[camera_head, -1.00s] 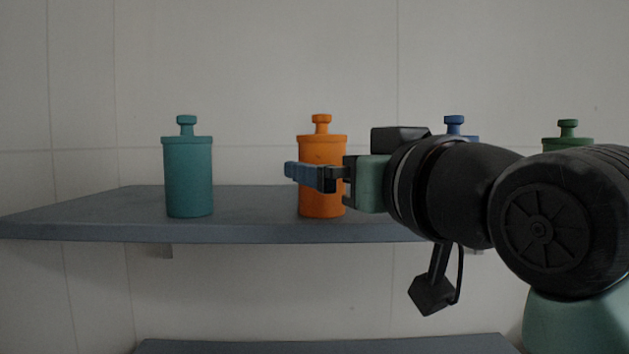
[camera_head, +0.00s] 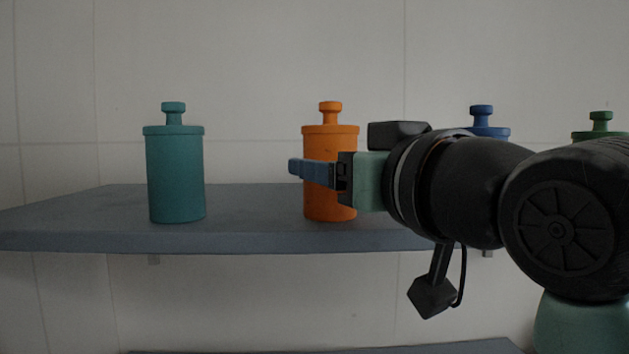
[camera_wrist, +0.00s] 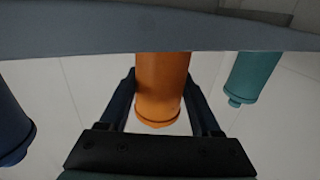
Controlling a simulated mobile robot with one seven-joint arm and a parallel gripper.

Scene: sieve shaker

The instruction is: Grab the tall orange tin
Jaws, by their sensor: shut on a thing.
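The tall orange tin (camera_head: 331,145) stands upright on the grey shelf (camera_head: 100,240), with a knobbed lid on top. My gripper (camera_head: 312,172) comes in from the right at the tin's middle height and is shut on it. Its near finger covers part of the tin's front. In the wrist view the orange tin (camera_wrist: 162,85) sits between the two fingers of my gripper (camera_wrist: 163,95), one on each side. That view shows the shelf across the top of the picture.
A teal tin (camera_head: 175,175) stands to the left on the shelf, with free room between it and the orange tin. A blue tin (camera_head: 482,120) and a green tin (camera_head: 600,124) stand to the right, mostly hidden behind my arm. A lower shelf edge (camera_head: 420,348) shows at the bottom.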

